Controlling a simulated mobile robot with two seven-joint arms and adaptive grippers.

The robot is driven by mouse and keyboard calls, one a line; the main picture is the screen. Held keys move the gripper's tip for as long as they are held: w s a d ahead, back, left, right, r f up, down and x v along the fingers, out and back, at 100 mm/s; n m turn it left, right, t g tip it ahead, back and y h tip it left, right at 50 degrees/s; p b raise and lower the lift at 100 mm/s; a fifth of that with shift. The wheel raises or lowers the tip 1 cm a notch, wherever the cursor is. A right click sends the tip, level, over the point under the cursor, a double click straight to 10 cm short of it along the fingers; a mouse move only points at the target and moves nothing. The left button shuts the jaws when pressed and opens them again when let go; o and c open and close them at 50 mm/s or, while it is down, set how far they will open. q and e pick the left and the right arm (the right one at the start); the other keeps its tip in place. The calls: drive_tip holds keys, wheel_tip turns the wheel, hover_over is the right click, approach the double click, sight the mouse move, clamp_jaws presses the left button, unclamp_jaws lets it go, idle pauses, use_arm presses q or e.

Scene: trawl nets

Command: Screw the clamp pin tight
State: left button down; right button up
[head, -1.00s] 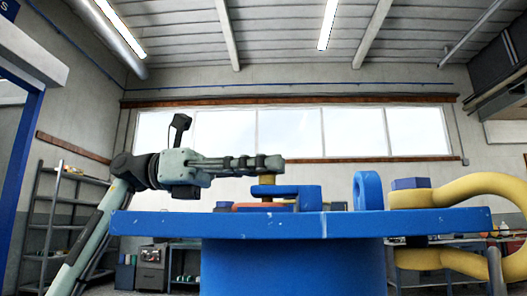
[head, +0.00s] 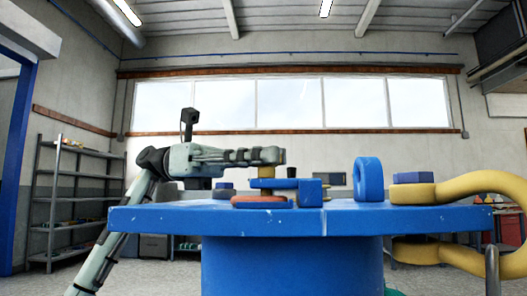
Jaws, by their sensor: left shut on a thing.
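The clamp pin (head: 266,171) is a short upright yellow piece standing in the blue clamp (head: 310,192). My left gripper (head: 273,157) comes in level from the left and is shut on the pin's upper end; the fingers hide part of it. The clamp's upper arm reaches left over a flat orange-red piece (head: 262,202) on the blue table (head: 240,222). I cannot tell whether the pin's lower end touches that piece. My right gripper is not in view.
A blue upright ring (head: 368,180) stands on the table right of the clamp. A large yellow shackle (head: 480,184) with a blue bolt head (head: 413,177) hangs around the right edge. Small dark pieces, one a cup-like shape (head: 292,172), show behind the clamp. Shelves (head: 75,190) stand at the far left.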

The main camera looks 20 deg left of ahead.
use_arm(q)
drive_tip(key=shift+r, duration=0.15)
drive_tip(key=c, duration=1.6)
unclamp_jaws()
drive_tip(key=a, duration=0.4)
drive_tip(key=w+a, duration=0.1)
drive_tip(key=a, duration=0.3)
drive_tip(key=w+a, duration=0.1)
drive_tip(key=a, duration=0.2)
drive_tip(key=shift+w+a, duration=0.2)
drive_tip(key=shift+a, duration=0.2)
